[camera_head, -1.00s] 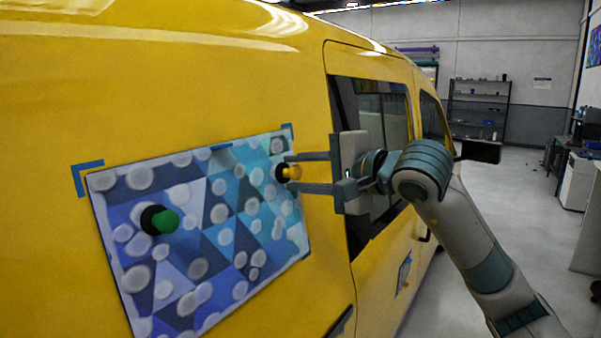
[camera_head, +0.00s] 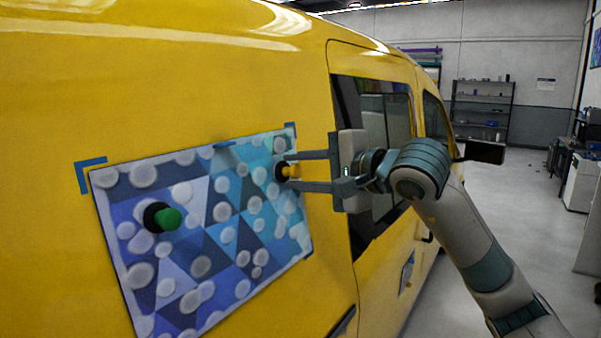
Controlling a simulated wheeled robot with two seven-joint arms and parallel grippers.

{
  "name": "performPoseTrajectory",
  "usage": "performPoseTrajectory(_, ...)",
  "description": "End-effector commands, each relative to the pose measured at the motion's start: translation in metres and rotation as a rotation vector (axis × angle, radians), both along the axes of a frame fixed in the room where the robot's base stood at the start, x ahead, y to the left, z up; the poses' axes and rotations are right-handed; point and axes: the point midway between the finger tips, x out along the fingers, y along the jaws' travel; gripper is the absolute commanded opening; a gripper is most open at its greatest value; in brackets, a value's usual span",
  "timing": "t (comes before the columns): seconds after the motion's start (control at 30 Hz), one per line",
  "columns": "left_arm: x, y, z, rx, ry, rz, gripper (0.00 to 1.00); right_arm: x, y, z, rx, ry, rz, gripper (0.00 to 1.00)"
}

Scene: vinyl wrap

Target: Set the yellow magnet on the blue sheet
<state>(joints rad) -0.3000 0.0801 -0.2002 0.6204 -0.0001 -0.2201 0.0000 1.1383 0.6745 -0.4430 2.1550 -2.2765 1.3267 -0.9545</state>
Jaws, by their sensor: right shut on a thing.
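The blue patterned sheet (camera_head: 215,267) lies flat against the yellow van's side, with white bubble-like spots on it. The yellow magnet (camera_head: 291,171), with a dark base, is at the sheet's upper right. Its base appears against the sheet; whether it touches cannot be told for sure. My right gripper (camera_head: 290,170) comes from the right and is shut on the yellow magnet, one finger above and one below. A green magnet (camera_head: 168,218) with a black base sits on the sheet's left part. My left gripper is not in view.
The yellow van (camera_head: 180,75) fills the left and middle. Blue tape marks (camera_head: 88,173) sit near the sheet's upper corners. The van's window (camera_head: 385,120) and mirror (camera_head: 484,152) are by my right arm. Grey shelving (camera_head: 482,105) stands far back; the floor at right is open.

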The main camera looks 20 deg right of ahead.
Motion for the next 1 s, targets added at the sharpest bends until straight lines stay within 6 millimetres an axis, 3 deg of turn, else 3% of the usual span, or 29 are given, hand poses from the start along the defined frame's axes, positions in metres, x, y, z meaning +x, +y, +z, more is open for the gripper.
performPoseTrajectory(1.0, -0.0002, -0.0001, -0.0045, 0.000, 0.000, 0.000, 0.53, 0.0053, 0.0040, -0.0014, 0.000, 0.000, 0.000, 0.05)
